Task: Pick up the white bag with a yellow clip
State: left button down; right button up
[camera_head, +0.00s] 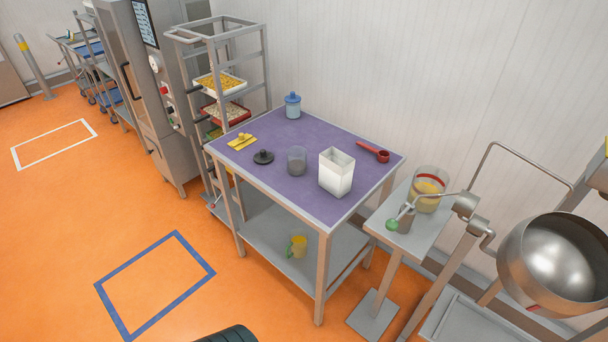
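A white, box-shaped, open-topped bag (336,176) stands upright on the purple top of a metal table (310,205), near its front right edge. I see no clip on the bag. A flat yellow item (242,142), possibly the clip, lies apart from it near the table's left corner. It has a small knob-like shape on it. Neither of my grippers is in view. A dark rounded part shows at the bottom edge; I cannot tell what it is.
Around the bag are a grey cup (297,160), a black lid (263,157), a red scoop (373,151) and a blue jar (293,105). A rack (227,85) stands at the left. A small stand (408,222) and metal bowl (555,262) are at the right. The orange floor in front is clear.

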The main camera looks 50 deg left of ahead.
aim_at(336, 167)
jog(key=u, duration=1.55)
